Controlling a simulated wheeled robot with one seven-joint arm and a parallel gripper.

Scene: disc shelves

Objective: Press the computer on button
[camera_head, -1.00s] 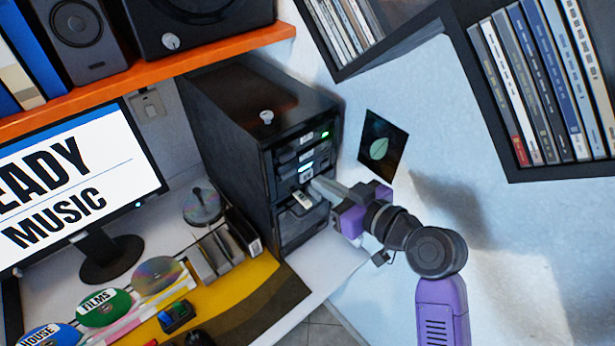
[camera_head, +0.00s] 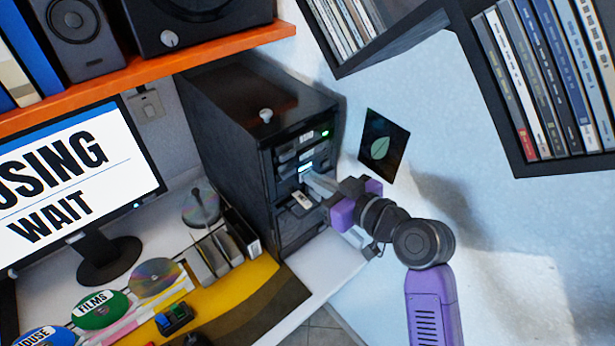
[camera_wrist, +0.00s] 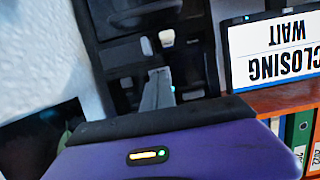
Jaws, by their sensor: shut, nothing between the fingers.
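The black computer tower (camera_head: 220,125) stands on the desk under the orange shelf, its front facing right. Its front has a small green light (camera_head: 325,133) near the top and a pale lit spot (camera_head: 305,167) lower down. I cannot tell which of these is the on button. My gripper (camera_head: 309,178) is shut and empty, its tips close to the tower's front just below the pale light. In the wrist view the shut fingers (camera_wrist: 158,76) point at the dark front; contact cannot be told. The monitor (camera_head: 70,180) partly shows "OSING WAIT"; the wrist view reads "CLOSING WAIT" (camera_wrist: 275,52).
A small pale-ended piece (camera_head: 302,198) juts from the tower front below my fingertips. Discs (camera_head: 100,308) and disc holders (camera_head: 212,255) lie left of the tower. A dark wall shelf (camera_head: 520,165) hangs at the upper right. A leaf picture (camera_head: 384,144) is on the wall.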

